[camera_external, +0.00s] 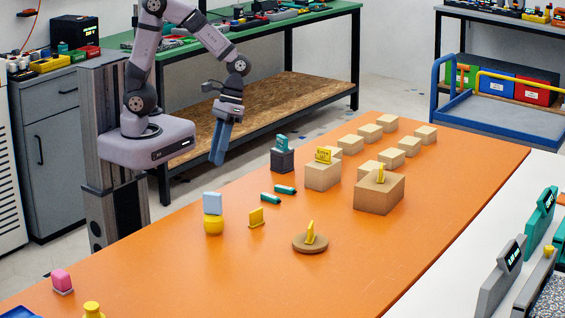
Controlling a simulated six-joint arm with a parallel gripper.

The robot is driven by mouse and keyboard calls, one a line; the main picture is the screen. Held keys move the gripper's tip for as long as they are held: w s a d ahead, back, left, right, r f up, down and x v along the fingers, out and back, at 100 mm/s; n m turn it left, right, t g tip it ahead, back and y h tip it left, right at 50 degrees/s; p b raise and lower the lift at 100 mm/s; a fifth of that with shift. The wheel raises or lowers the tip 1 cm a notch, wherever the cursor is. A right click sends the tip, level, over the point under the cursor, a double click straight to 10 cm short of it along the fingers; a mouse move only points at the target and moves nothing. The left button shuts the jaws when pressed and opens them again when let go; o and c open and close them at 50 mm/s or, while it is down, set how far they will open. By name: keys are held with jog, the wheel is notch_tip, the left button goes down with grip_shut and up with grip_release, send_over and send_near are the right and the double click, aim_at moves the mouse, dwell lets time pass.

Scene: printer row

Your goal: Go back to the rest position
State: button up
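My gripper (217,160) hangs in the air beyond the far left edge of the orange table (350,262), fingers pointing down. Its long blue fingers appear close together in this view, and I cannot tell whether there is a gap between them. No object shows at the fingertips. My arm rises from its base and bends over toward the right, clear of the things on the table.
The table bears a blue block on a yellow round piece (213,224), a round brown disc (310,243) with a yellow piece, a pink piece (62,281), a cardboard box (379,195) and several small boxes. A green workbench (335,8) stands behind.

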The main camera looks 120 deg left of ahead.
jog(key=s+d+r+m+y+p, duration=0.1)
jog(key=s+d+m+y+p, duration=0.1)
jog(key=d+m, duration=0.4)
jog(key=m+y+p, duration=0.1)
jog(key=m+y, duration=0.1)
jog(key=m, duration=0.3)
jog(key=shift+s+d+r+m, duration=0.2)
jog(key=shift+d+r+m, duration=0.05)
jog(key=shift+d+m, duration=0.15)
